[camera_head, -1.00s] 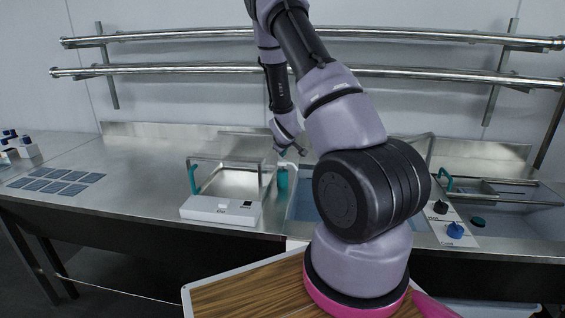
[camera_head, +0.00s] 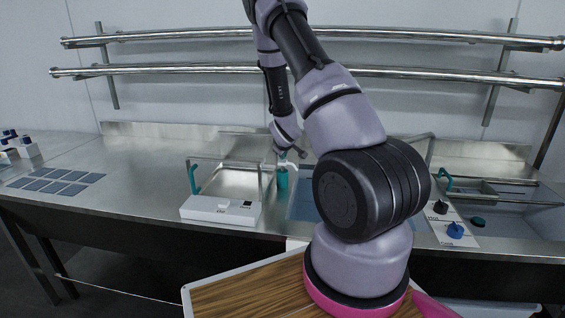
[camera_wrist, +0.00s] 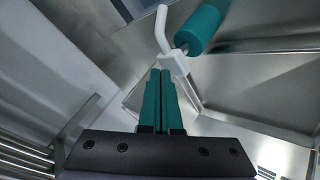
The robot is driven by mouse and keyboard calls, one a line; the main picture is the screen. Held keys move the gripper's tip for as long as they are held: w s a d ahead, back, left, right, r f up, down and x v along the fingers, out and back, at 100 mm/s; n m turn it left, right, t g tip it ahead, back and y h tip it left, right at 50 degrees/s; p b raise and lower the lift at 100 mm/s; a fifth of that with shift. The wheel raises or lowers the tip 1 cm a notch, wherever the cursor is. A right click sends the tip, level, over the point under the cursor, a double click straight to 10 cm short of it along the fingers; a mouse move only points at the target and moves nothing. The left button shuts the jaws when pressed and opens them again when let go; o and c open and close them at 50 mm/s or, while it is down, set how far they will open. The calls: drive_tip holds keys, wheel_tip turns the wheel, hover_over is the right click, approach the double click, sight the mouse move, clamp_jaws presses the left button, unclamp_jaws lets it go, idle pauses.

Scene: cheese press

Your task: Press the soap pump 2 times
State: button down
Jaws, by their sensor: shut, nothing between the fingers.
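The soap pump is a teal bottle (camera_head: 282,180) with a white pump head (camera_head: 288,165), upright on the steel counter by the sink edge. In the wrist view the teal bottle (camera_wrist: 206,27) shows at the top and its white pump head (camera_wrist: 174,62) with the spout lies nearer. My gripper (camera_head: 282,155) is just above the pump head. In the wrist view its teal fingers (camera_wrist: 161,72) are together and empty, with tips right at the pump head. I cannot tell whether they touch it.
A white-based device (camera_head: 221,211) with a teal handle stands left of the bottle. A panel with black and blue knobs (camera_head: 455,231) is further right. Steel rails (camera_head: 180,69) run along the wall.

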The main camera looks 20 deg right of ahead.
sight(283, 162)
drive_tip(key=shift+f, duration=0.8)
idle(0.7)
drive_tip(key=shift+r, duration=1.25)
drive_tip(key=shift+r, duration=2.5)
drive_tip(key=shift+a, duration=0.1)
idle(0.3)
